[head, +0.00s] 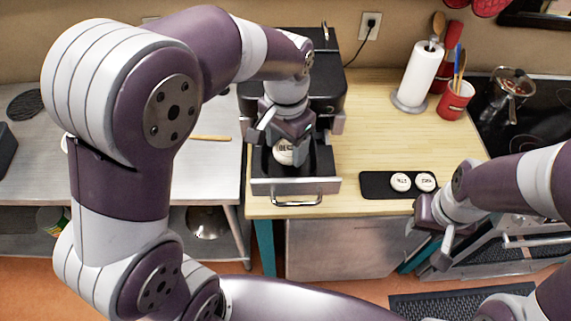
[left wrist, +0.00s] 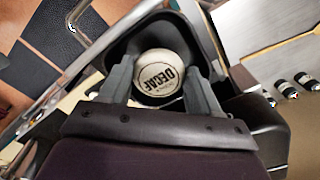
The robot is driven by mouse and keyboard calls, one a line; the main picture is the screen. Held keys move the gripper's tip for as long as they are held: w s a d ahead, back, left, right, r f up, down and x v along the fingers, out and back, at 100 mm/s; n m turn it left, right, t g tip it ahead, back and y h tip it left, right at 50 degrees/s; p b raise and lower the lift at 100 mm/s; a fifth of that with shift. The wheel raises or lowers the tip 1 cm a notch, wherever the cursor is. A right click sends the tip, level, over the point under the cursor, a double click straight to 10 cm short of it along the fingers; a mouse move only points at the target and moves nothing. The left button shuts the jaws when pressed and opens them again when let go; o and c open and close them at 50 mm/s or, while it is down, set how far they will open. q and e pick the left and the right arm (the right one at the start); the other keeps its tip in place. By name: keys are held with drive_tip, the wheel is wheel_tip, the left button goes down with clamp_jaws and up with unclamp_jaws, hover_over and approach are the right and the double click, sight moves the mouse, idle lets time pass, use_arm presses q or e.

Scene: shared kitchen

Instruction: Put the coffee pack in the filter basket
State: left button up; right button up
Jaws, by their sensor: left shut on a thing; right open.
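The coffee pack (head: 283,157) is a round white pack held between the fingers of my left gripper (head: 288,142). The filter basket (head: 322,166) is a dark drawer, pulled out of the black coffee machine (head: 330,95), with a metal front and handle. The pack is over or inside the basket's dark hollow; I cannot tell whether it touches the bottom. My right gripper (head: 432,242) is open and empty in front of the counter.
A black tray (head: 372,186) with two more round white packs (head: 401,182) lies right of the basket. The counter between is clear.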

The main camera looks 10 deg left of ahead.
sight(287, 150)
use_arm(q)
wheel_tip(287, 150, down, 4)
drive_tip(key=shift+w+d+r+p, duration=0.15)
drive_tip(key=shift+p, duration=0.75)
drive_tip(key=shift+s, duration=0.3)
drive_tip(key=shift+f, duration=0.3)
drive_tip(key=o, duration=0.7)
drive_tip(key=shift+w, duration=0.25)
drive_tip(key=shift+o, duration=0.2)
drive_tip(key=shift+s, duration=0.1)
